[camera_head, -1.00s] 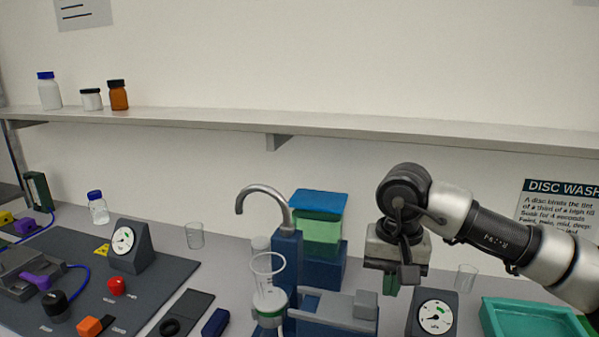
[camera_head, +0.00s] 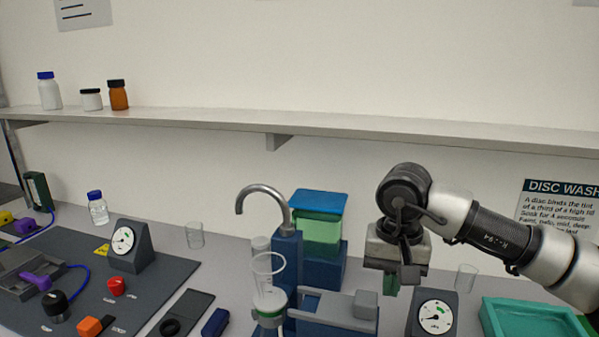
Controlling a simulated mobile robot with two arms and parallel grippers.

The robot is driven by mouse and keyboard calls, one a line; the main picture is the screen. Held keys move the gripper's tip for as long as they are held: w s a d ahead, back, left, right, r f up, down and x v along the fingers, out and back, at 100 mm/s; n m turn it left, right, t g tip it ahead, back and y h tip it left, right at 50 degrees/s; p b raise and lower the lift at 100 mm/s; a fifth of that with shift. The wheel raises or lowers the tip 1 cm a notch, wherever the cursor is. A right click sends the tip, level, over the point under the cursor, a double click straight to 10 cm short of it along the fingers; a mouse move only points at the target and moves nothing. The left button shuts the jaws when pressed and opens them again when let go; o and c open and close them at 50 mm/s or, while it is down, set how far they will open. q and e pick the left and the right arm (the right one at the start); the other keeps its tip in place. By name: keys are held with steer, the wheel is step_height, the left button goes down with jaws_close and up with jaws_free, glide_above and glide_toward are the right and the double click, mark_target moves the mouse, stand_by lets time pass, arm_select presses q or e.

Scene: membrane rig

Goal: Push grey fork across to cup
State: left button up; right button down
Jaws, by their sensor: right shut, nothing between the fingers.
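The grey fork (camera_head: 340,305) lies on a blue base, with a raised grey block (camera_head: 366,304) at its right end. The clear cup (camera_head: 268,268) stands to its left, above a white and green collar, below the curved grey tap. My right gripper (camera_head: 391,284) points down behind and to the right of the grey block. It is shut and empty; its greenish tips are partly hidden, and I cannot tell whether they touch anything. My left gripper is out of view.
A dial box (camera_head: 433,314) and a teal tray (camera_head: 530,318) stand to the right. A blue column (camera_head: 287,262) rises behind the cup. A dark panel (camera_head: 150,285) with knobs covers the left bench. Small beakers stand near the wall.

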steer(key=shift+f, duration=0.15)
step_height(320, 180, down, 3)
steer(key=b, duration=0.3)
steer(key=shift+f, duration=0.2)
stand_by(0.4)
steer(key=shift+w+a, duration=0.1)
steer(key=shift+a, duration=0.15)
